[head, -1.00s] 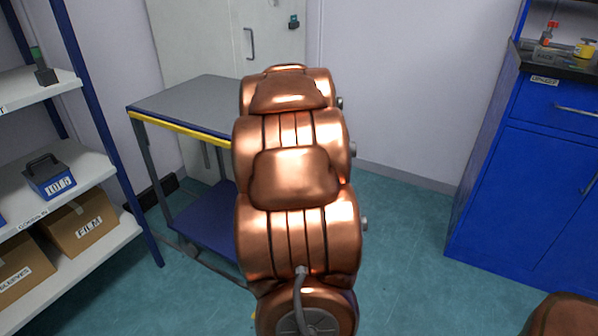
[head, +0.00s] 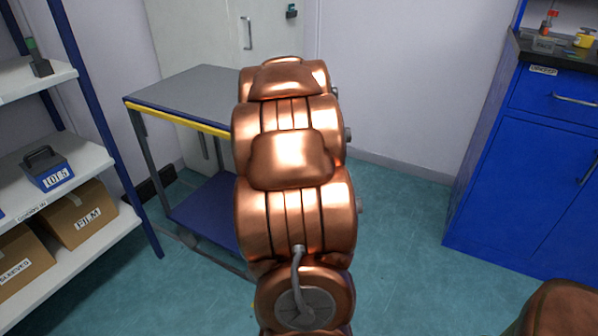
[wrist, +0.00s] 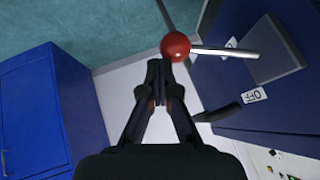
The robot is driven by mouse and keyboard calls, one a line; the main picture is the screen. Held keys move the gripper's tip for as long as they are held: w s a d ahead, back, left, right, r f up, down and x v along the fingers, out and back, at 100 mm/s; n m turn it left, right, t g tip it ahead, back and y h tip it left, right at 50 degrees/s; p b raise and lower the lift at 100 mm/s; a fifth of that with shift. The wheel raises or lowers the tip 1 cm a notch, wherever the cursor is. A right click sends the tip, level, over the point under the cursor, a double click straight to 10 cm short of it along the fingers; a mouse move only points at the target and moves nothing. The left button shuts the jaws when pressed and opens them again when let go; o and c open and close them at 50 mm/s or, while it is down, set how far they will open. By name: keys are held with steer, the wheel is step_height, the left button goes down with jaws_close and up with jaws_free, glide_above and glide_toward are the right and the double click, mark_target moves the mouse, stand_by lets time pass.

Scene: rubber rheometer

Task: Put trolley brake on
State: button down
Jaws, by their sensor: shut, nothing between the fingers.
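The trolley has a grey top (head: 196,88) with a yellow front edge and a blue lower shelf (head: 207,213), and stands left of centre in the head view. My copper arm hides its right side. In the wrist view a red ball knob (wrist: 175,46) sits on a pale metal lever (wrist: 228,52) beside a dark blue body with white labels. I cannot tell which label the lever points to. My gripper (wrist: 159,80) is shut and empty, its tips just below the red knob in the picture. Whether they touch it is unclear. My gripper is hidden in the head view.
A white shelf rack (head: 62,161) with boxes stands at the left. A blue cabinet (head: 530,170) with a dark worktop stands at the right. The teal floor (head: 400,250) between arm and cabinet is clear. A pale door (head: 205,40) is behind the trolley.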

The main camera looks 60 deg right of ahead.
steer(key=shift+a+f, duration=0.1)
steer(key=s+a+r+p, duration=0.2)
steer(key=s+a+r, duration=0.2)
steer(key=s+r, duration=0.4)
steer(key=shift+a+r, duration=0.15)
steer(key=shift+r, duration=0.7)
steer(key=shift+w, duration=0.1)
